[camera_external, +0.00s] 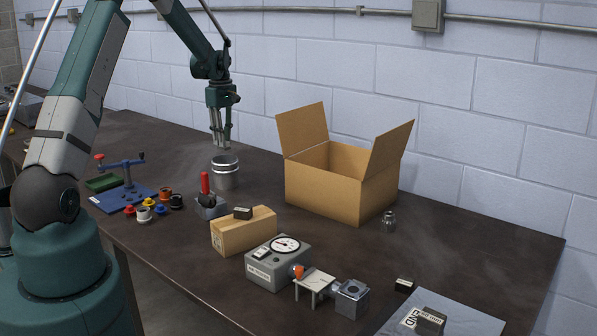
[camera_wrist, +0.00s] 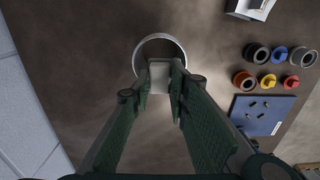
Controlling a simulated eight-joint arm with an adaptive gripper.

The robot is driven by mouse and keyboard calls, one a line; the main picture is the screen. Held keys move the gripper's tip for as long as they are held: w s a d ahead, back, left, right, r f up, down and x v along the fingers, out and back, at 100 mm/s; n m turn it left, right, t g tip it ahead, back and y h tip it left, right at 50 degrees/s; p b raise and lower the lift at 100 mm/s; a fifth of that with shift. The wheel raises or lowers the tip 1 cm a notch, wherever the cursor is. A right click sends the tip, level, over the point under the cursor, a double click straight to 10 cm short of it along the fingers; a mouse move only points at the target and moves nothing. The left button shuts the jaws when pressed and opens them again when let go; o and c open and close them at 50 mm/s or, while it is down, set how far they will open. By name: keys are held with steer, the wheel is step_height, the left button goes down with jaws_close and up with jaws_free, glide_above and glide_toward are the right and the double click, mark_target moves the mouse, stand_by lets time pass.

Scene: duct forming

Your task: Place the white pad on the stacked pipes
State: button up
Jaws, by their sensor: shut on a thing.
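The stacked pipes (camera_external: 225,174) stand upright as a short silver metal cylinder with a seam near the top, on the dark table left of the cardboard box. Their round open rim (camera_wrist: 139,55) shows in the wrist view. My gripper (camera_external: 221,137) points down above the pipes. In the wrist view its fingers (camera_wrist: 161,80) are shut on the white pad (camera_wrist: 160,73), a small pale block. The pad overlaps the near part of the pipe rim in that view. I cannot tell the exact height gap. In the external view the pad is too small to make out clearly.
An open cardboard box (camera_external: 322,192) stands right of the pipes. A red-handled tool (camera_external: 207,200) is in front of them. A blue fixture (camera_external: 126,197) and several coloured spools (camera_external: 161,209) are at left. A gauge box (camera_external: 277,265) is nearer. The wall is behind.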

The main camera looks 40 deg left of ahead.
steer(key=shift+f, duration=1.85)
steer(key=shift+f, duration=0.2)
steer(key=o, duration=0.9)
steer(key=shift+c, duration=0.2)
steer(key=shift+r, duration=0.2)
step_height(320, 180, up, 12)
steer(key=shift+r, duration=0.1)
steer(key=shift+d, duration=0.1)
